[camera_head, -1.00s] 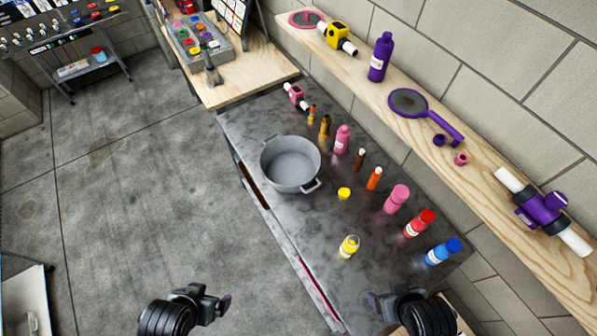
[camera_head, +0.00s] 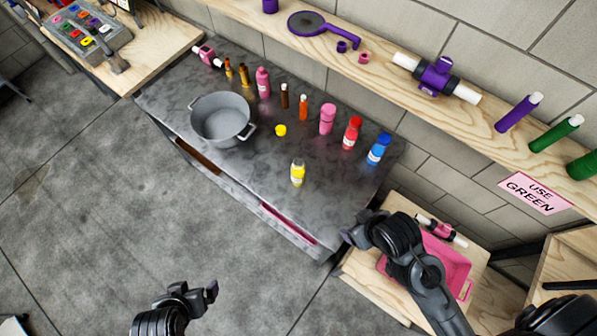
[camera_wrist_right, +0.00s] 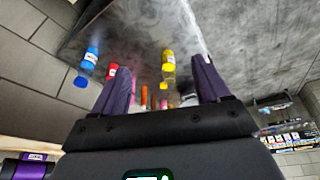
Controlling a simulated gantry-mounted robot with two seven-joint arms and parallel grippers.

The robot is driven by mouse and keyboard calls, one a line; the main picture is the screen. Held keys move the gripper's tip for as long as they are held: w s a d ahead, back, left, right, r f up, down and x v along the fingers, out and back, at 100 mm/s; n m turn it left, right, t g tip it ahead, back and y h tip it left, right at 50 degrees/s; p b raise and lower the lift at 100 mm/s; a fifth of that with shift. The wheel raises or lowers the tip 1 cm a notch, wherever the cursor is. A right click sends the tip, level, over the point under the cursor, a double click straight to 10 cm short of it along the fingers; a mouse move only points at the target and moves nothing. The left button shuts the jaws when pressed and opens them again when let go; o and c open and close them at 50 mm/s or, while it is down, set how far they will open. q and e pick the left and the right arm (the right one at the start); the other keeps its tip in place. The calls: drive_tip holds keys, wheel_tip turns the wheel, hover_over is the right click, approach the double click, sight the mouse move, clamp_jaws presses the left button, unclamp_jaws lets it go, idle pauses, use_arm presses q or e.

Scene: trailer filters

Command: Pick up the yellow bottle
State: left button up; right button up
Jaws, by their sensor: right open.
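The yellow bottle (camera_head: 297,174) stands upright near the front right of the dark metal table (camera_head: 225,168), with no cap visible on it. A small yellow cap-like piece (camera_head: 280,130) lies behind it. My right gripper (camera_head: 352,237) is off the table's right front corner, to the right of the bottle and apart from it. In the right wrist view its open fingers (camera_wrist_right: 164,82) frame the yellow bottle (camera_wrist_right: 168,65), with nothing held. My left gripper (camera_head: 199,290) is over the floor in front of the table; its jaw gap is unclear.
A grey pot (camera_head: 221,120) stands left of the bottle. Blue (camera_head: 378,149), red (camera_head: 352,133) and pink (camera_head: 327,119) bottles stand behind it. A pink tray (camera_head: 445,262) sits on a wooden surface at right. A wooden shelf (camera_head: 400,82) runs along the wall.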

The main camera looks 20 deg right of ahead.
drive_tip(key=shift+s+f, duration=0.15)
drive_tip(key=shift+s, duration=0.15)
